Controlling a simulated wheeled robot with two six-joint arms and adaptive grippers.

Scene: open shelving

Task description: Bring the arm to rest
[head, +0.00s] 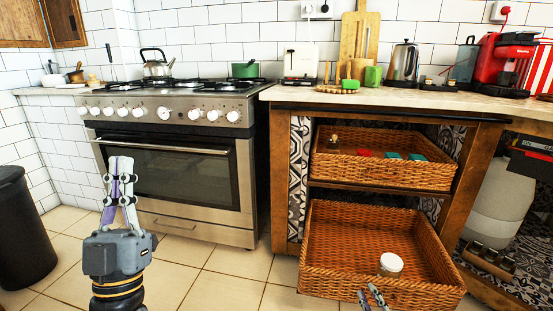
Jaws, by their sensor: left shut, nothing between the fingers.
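My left gripper (120,162) stands upright in front of the oven on the left, fingers pointing up. It is shut and empty, with its fingertips together. My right gripper (368,291) shows only by its finger ends at the bottom edge, over the front of the lower wicker basket (330,272). Most of it is cut off by the frame, and I cannot tell whether it is open or shut. A small jar with a white lid (391,263) stands in that basket, behind and right of my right fingertips and apart from them.
The upper wicker basket (380,173) holds several small items. Wooden shelf posts (281,185) flank the baskets. The oven (185,175) stands at the left, with a black bin (22,230) at the far left. The worktop above holds a kettle, boards and a red coffee machine (505,62).

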